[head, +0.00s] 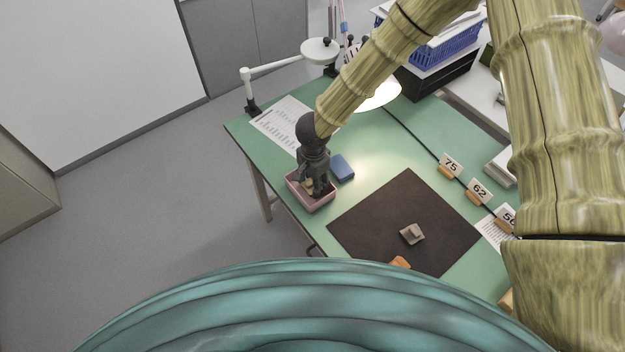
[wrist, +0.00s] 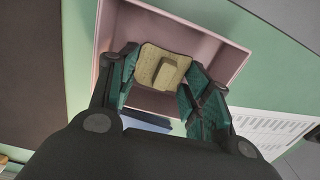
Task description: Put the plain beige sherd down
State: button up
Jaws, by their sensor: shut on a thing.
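The plain beige sherd (wrist: 150,62) is between the two fingers of my gripper (wrist: 158,82) in the wrist view, with a raised block on its face. My gripper is shut on it. Behind the sherd is the pink tray (wrist: 215,42), and the sherd shows inside the tray's outline. In the head view my gripper (head: 318,188) points down over the pink tray (head: 318,207) at the table's left side. There the sherd is mostly hidden by the fingers. I cannot tell whether it touches the tray floor.
A dark mat (head: 370,225) on the green table holds a greyish sherd (head: 412,234) and an orange-brown piece (head: 400,262). A blue block (head: 342,167) lies beside the tray. Number cards (head: 450,166) stand at the right. A lamp (head: 320,51) and printed sheet (head: 279,122) are at the back left.

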jog(key=shift+f, duration=0.45)
jog(key=shift+f, duration=0.1)
jog(key=o, duration=1)
jog(key=shift+o, duration=0.2)
notch_tip(320, 180, up, 13)
jog(key=b, duration=0.1)
